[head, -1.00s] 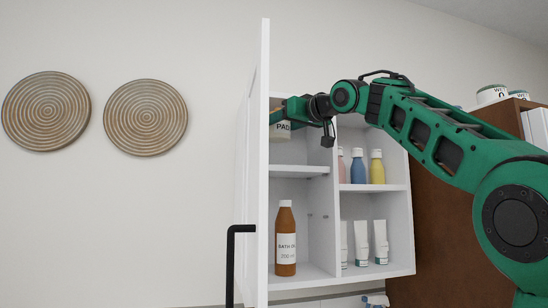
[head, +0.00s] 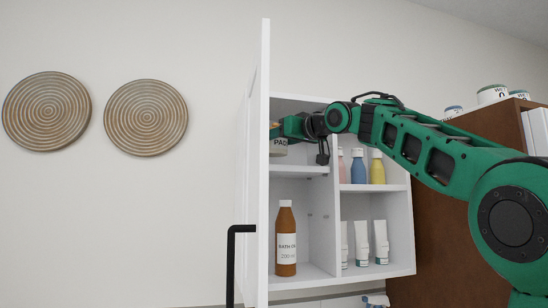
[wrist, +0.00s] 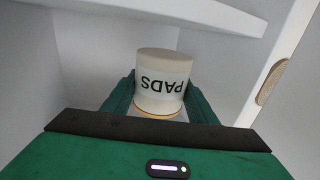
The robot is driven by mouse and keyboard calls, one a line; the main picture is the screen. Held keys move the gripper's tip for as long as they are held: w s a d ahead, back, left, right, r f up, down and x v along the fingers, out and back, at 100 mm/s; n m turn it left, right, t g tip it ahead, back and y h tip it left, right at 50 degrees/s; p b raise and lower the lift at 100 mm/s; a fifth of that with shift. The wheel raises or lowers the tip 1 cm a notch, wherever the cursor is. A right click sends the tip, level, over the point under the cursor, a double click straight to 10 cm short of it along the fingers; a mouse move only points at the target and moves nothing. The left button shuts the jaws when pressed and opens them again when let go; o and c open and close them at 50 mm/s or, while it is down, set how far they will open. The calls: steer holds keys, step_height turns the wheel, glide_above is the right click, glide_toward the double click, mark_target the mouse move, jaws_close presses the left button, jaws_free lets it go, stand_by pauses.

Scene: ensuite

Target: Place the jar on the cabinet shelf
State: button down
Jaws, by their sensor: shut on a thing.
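The jar (wrist: 162,75) is pale with a white label reading PADS, upside down in the wrist view. My gripper (wrist: 160,108) is shut on it, with green fingers on both sides. In the head view the jar (head: 280,148) is partly hidden by the open door's edge and my gripper (head: 277,130). It is inside the cabinet's upper left compartment, close above the cabinet shelf (head: 300,170). I cannot tell whether the jar's base touches the shelf.
The open white door (head: 254,170) stands left of the compartment. A brown bath oil bottle (head: 286,240) stands below. Pink, blue (head: 358,167) and yellow bottles stand in the right compartment, with white tubes (head: 381,243) beneath. The upper left shelf looks otherwise clear.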

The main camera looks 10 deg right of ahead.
mark_target(276, 150)
step_height(276, 150, down, 3)
steer(key=shift+r, duration=0.1)
steer(key=shift+w+f, duration=0.15)
steer(key=shift+f, duration=0.05)
steer(key=shift+f, duration=0.1)
steer(key=c, duration=0.7)
jaws_free()
steer(key=shift+c, duration=0.2)
steer(key=v, duration=1.2)
